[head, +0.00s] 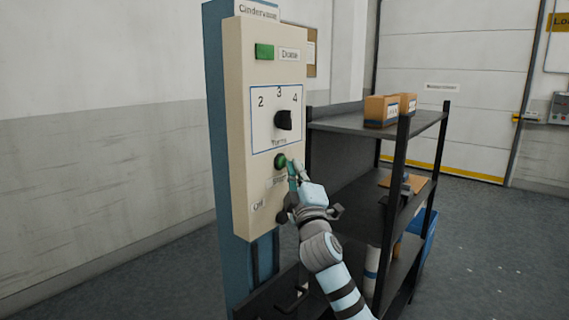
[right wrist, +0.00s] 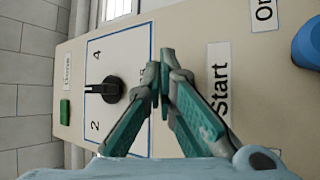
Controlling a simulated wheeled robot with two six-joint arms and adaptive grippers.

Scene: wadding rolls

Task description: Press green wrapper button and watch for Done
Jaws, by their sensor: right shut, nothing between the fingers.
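The beige wrapper panel (head: 238,130) stands upright on a blue post. The round green button (head: 280,160) sits below the dial, above a partly covered label. My right gripper (head: 292,168) is shut and empty, its fingertips at the button's right edge; I cannot tell whether they touch it. In the right wrist view, the closed fingertips (right wrist: 163,62) are beside the "Start" label (right wrist: 218,90) and the button is hidden. The green rectangular lamp (head: 264,51) is beside the "Done" label (head: 289,54); I cannot tell whether it is lit. My left gripper is not in view.
A black dial knob (head: 283,120) with numbers 2, 3 and 4 is above the button. A dark shelf rack (head: 350,122) with cardboard boxes (head: 381,110) stands close on the right. A blue rounded part (right wrist: 308,42) shows near an "On" label. Floor at right is open.

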